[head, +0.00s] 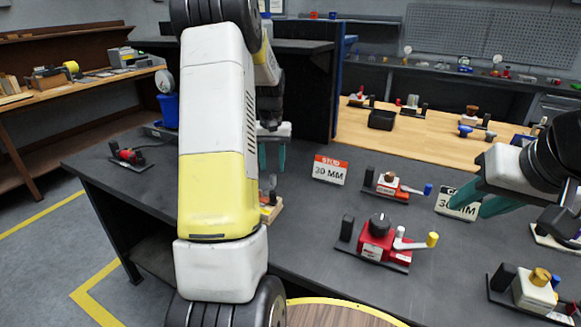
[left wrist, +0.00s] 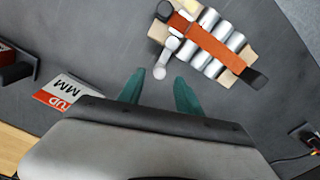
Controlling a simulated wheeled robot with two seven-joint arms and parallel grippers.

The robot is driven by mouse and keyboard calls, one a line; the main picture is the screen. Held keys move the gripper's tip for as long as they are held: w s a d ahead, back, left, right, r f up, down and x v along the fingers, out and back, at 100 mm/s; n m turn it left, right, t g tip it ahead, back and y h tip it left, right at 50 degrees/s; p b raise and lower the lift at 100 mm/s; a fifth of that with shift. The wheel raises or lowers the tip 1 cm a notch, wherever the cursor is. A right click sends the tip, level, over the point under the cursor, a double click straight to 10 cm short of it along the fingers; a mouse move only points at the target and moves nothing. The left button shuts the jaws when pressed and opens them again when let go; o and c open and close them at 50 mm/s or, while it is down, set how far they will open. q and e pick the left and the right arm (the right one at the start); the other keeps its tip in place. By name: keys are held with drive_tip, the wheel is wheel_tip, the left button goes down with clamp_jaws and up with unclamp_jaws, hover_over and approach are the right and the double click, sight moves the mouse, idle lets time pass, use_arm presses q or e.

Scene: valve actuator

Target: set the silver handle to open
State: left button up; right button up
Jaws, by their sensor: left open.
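A small silver handle (left wrist: 167,57) with round ends shows in the left wrist view, on a device with a wooden base (left wrist: 234,62), silver cylinders and an orange strap (left wrist: 205,40). In the head view that device (head: 270,206) is mostly hidden behind my left arm. My left gripper (head: 271,157) is open and empty above the table. In the left wrist view its teal fingertips (left wrist: 160,92) lie either side of the handle's near end, with no visible contact. Another silver handle (head: 409,243), yellow-tipped, is on a red valve (head: 377,242). My right gripper (head: 482,200) looks open and empty.
A red device (head: 128,156) is at the far left. A round wooden top (head: 340,316) is in front.

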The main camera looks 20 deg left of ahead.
sight(273, 175)
use_arm(q)
drive_tip(key=shift+r, duration=1.5)
drive_tip(key=shift+d+r, duration=0.1)
drive_tip(key=shift+r, duration=0.05)
drive_tip(key=s+d+r+t, duration=0.2)
drive_tip(key=s+d+r, duration=0.3)
drive_tip(key=r, duration=0.3)
drive_tip(key=s+d+r+m+t, duration=0.1)
drive_tip(key=s+d, duration=0.3)
drive_tip(key=s, duration=0.3)
drive_tip(key=s+d+r+m+t+h, duration=0.1)
drive_tip(key=s+d+r, duration=0.1)
drive_tip(key=s+d, duration=0.2)
drive_tip(key=s+d+r+m+t+h, duration=0.1)
drive_tip(key=s+d, duration=0.3)
drive_tip(key=s, duration=0.5)
drive_tip(key=shift+s+r+t, duration=0.35)
drive_tip(key=shift+r+t, duration=0.1)
drive_tip(key=shift+t, duration=0.15)
drive_tip(key=shift+s+d, duration=0.1)
drive_tip(key=shift+s, duration=0.1)
drive_tip(key=shift+c, duration=0.5)
drive_tip(key=shift+s, duration=0.1)
